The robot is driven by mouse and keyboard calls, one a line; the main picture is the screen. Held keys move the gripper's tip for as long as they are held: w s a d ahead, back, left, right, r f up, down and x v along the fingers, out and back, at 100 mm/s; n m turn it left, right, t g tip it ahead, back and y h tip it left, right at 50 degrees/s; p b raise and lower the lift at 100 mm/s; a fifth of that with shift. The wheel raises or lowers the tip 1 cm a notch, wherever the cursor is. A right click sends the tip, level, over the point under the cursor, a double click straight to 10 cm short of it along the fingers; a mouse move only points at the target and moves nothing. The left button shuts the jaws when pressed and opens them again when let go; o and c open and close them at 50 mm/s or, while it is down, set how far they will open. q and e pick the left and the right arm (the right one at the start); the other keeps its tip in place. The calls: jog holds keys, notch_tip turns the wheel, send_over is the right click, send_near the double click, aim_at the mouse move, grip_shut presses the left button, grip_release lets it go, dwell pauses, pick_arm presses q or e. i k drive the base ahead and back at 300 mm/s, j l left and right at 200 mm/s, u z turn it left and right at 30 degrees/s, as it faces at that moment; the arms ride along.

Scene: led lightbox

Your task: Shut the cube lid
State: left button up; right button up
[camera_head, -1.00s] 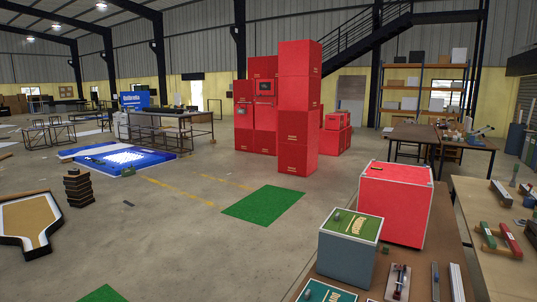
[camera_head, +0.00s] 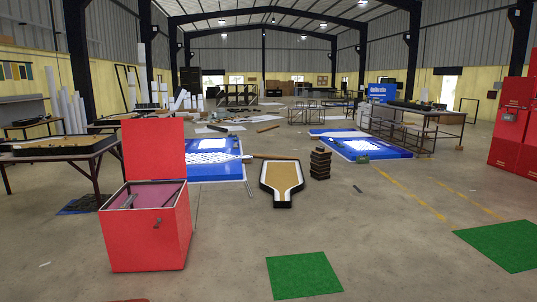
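A red cube-shaped box (camera_head: 150,230) stands on the concrete floor at the left. Its red lid (camera_head: 154,149) is raised and stands upright at the back edge of the box. The inside looks pinkish, with a dark bar-like piece near the opening's left side and another across it. Neither of my grippers shows in this view.
Green mats (camera_head: 303,275) lie on the floor at front and right. A table with a tray (camera_head: 62,147) stands behind the box at left. Blue panels (camera_head: 215,158) and a paddle-shaped board (camera_head: 281,178) lie farther back. Red boxes (camera_head: 512,125) stack at the right. Floor right of the box is clear.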

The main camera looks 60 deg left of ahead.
aim_at(153, 149)
jog(key=j+u, duration=0.4)
jog(key=i+j+u, duration=0.2)
jog(key=j+u, duration=0.2)
jog(key=i+j+u, duration=0.2)
jog(key=j+u, duration=0.15)
jog(key=i+j+u, duration=0.2)
jog(key=u, duration=0.2)
jog(key=i+j+u, duration=0.55)
jog(key=i+u, duration=0.2)
jog(key=i+j+u, duration=0.15)
jog(key=i+u, duration=0.25)
jog(key=i, duration=1.55)
jog(key=i+l+u, duration=0.15)
jog(key=i+l, duration=0.3)
jog(key=i+l+u, duration=0.1)
jog(key=i+l, duration=0.3)
jog(key=l, duration=0.25)
jog(key=l+u, duration=0.2)
jog(key=l, duration=0.45)
jog(key=i+l+u, duration=0.15)
jog(key=u, duration=0.75)
jog(key=i+l+u, duration=0.2)
jog(key=l, duration=0.25)
jog(key=i+l+u, duration=0.2)
jog(key=l, duration=0.25)
jog(key=l+u, duration=0.2)
jog(key=l, duration=0.25)
jog(key=i+l+u, duration=0.2)
jog(key=l, duration=0.3)
jog(key=k, duration=0.05)
